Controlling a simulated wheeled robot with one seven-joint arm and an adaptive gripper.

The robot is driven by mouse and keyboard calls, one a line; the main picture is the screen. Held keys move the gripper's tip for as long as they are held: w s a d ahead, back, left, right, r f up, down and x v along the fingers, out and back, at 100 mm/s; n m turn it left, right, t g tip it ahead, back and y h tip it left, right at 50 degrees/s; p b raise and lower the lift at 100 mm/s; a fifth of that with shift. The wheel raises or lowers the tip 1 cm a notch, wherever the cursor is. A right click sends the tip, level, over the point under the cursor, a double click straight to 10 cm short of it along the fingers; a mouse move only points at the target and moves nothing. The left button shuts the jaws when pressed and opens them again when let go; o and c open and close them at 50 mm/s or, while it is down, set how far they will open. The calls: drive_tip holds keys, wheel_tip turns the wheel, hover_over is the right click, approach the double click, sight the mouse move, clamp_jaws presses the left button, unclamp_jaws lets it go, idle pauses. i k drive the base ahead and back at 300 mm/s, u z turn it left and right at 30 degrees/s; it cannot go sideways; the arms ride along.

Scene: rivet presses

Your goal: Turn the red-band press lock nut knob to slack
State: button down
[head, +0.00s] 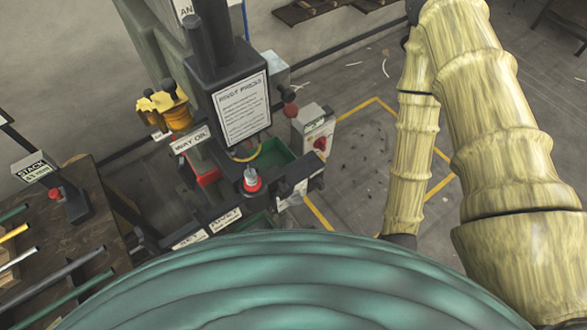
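A dark press (212,62) with a "RIVET PRESS" plate stands left of centre in the head view. Low on its front is a small grey knob-like part (251,173) with a red band (252,185) around its base. I cannot tell from here whether this is the lock nut knob, or how tight it is. My gripper is out of view. My yellowish arm fills the right side, with its end hidden low behind my green body. Nothing is seen touching the press.
A grey box with a red button (319,143) stands right of the press. Yellow containers (165,107) sit behind a "WAY OIL" sign (190,140). A wooden bench (95,220) with several rods is at left. Yellow-marked floor (372,165) right of the press looks mostly clear.

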sight(318, 182)
drive_tip(key=z, duration=1.05)
drive_tip(key=k, duration=1.05)
drive_tip(key=u, duration=0.45)
